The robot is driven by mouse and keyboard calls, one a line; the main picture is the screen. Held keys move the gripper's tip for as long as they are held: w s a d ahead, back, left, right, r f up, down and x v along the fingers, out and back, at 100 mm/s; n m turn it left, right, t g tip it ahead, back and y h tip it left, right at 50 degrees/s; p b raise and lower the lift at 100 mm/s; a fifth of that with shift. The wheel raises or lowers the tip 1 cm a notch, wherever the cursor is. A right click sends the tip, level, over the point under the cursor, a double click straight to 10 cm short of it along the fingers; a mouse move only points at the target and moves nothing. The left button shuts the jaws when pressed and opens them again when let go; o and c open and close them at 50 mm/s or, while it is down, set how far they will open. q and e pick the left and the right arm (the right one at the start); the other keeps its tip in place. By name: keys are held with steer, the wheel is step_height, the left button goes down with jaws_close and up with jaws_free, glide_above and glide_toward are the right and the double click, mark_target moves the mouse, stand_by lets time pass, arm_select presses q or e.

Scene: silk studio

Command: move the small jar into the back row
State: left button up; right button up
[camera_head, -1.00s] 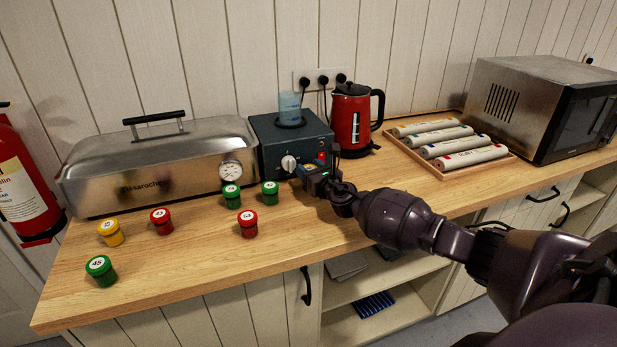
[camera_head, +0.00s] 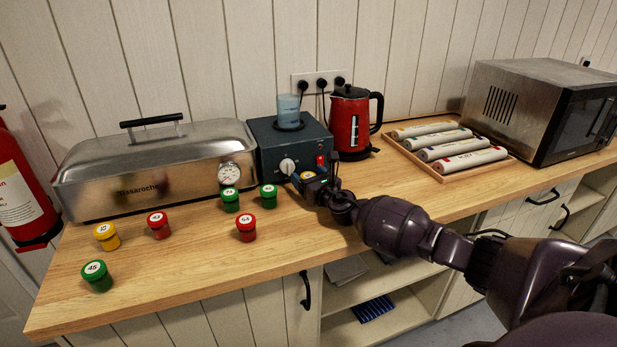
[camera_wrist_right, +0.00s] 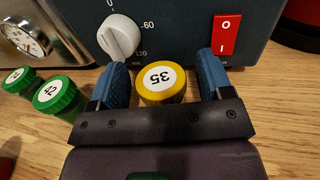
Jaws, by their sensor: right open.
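A small jar with a yellow lid and a white numbered label (camera_wrist_right: 160,80) stands on the counter in front of the dark control box, in the right wrist view. My right gripper (camera_wrist_right: 161,90) is open, with one blue-padded finger on each side of this jar and a gap at both sides. In the head view my right gripper (camera_head: 311,184) hides most of that jar. Two green jars (camera_head: 230,199) (camera_head: 268,196) stand left of it. A red jar (camera_head: 246,228) is nearer the front. Another red jar (camera_head: 159,226), a yellow jar (camera_head: 107,237) and a green jar (camera_head: 97,277) are further left. My left gripper is not in view.
The control box (camera_head: 268,150) with its knob is close behind the gripper. A steel case (camera_head: 160,170) stands at the back left. A red kettle (camera_head: 349,125), a tray of rolls (camera_head: 445,171) and a microwave (camera_head: 520,105) are right. Counter is bare between the front jars.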

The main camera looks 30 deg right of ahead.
steer(key=shift+r, duration=0.25)
steer(key=s+p, duration=0.1)
steer(key=s, duration=1)
steer(key=shift+a+f+p, duration=0.1)
steer(key=shift+a+p, duration=0.1)
steer(key=shift+p, duration=0.15)
steer(key=shift+s, duration=0.5)
